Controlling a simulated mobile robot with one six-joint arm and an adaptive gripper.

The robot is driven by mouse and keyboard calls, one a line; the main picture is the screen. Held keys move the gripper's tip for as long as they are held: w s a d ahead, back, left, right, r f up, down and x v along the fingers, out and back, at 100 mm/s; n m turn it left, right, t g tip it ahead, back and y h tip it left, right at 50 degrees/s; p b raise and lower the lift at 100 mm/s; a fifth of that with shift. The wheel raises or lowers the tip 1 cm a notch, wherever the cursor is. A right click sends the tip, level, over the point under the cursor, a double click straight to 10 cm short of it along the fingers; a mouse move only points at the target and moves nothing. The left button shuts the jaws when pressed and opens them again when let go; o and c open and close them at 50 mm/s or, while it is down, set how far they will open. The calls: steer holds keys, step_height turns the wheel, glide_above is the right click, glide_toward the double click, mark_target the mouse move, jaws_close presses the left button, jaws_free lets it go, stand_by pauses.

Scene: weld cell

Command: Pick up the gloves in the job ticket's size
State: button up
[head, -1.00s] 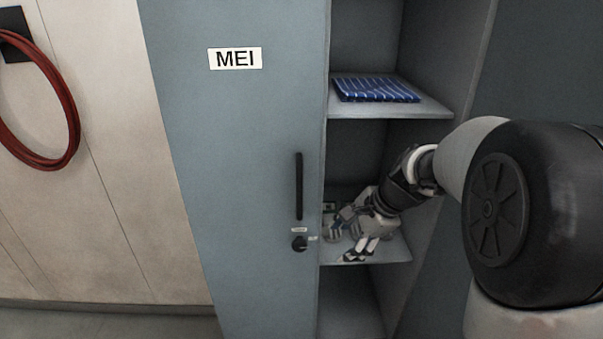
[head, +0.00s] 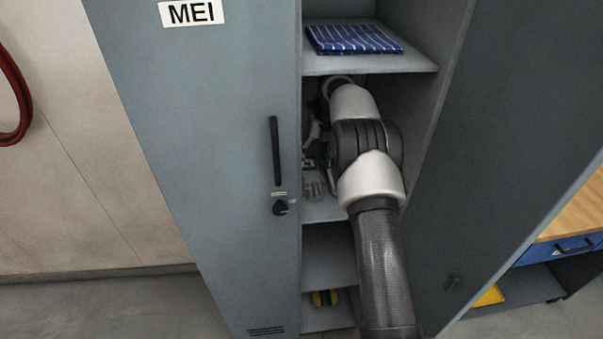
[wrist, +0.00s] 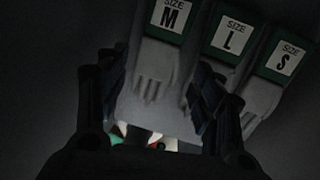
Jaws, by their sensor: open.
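The wrist view shows three grey gloves with green cuffs and white size labels: the M glove (wrist: 155,82) at left, the L glove (wrist: 222,62) in the middle and the S glove (wrist: 270,82) at right. My gripper (wrist: 157,74) is open, with the M glove between its dark fingers. The right finger covers part of the L glove. I cannot tell whether any finger touches a glove. In the head view my arm reaches into the locker's middle compartment and mostly hides the gripper and gloves. No job ticket shows.
The locker door (head: 200,120), labelled MEI, is at left. A folded blue striped cloth (head: 352,39) lies on the upper shelf (head: 375,64). A wood-topped bench (head: 575,225) stands at right. A red hose (head: 14,95) hangs at left.

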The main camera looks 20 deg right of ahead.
mark_target(311, 174)
steer(key=f, duration=0.2)
steer(key=f+b, duration=0.1)
steer(key=f, duration=0.1)
steer(key=f+b, duration=0.1)
steer(key=f, duration=0.2)
steer(key=shift+w+a+f, duration=0.1)
steer(key=shift+w+a, duration=0.3)
steer(key=shift+c, duration=0.2)
steer(key=c, duration=0.9)
